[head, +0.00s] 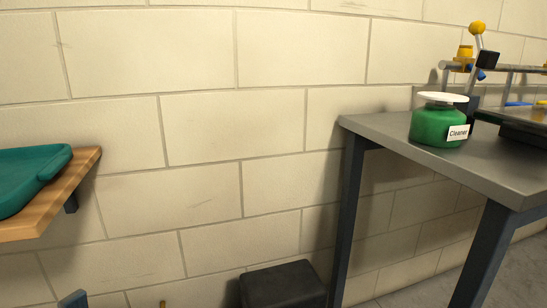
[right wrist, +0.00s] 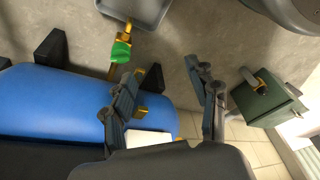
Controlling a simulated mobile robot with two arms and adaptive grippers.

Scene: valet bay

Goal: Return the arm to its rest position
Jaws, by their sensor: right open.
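My right gripper (right wrist: 161,72) shows in the right wrist view. Its two fingers are spread wide apart with nothing held between them. A blue tank (right wrist: 60,100) lies behind and to the left of the fingers, and the left finger overlaps it in the picture. I cannot tell how far the fingers are from the tank. Neither gripper can be made out in the head view. My left gripper is not in view.
In the head view, a grey table (head: 385,125) holds a green cleaner jar (head: 430,127). A wooden shelf (head: 70,195) bears a teal tray (head: 35,175). A black box (head: 283,285) stands below. The right wrist view shows a green box (right wrist: 265,100) and a green-handled valve (right wrist: 121,50).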

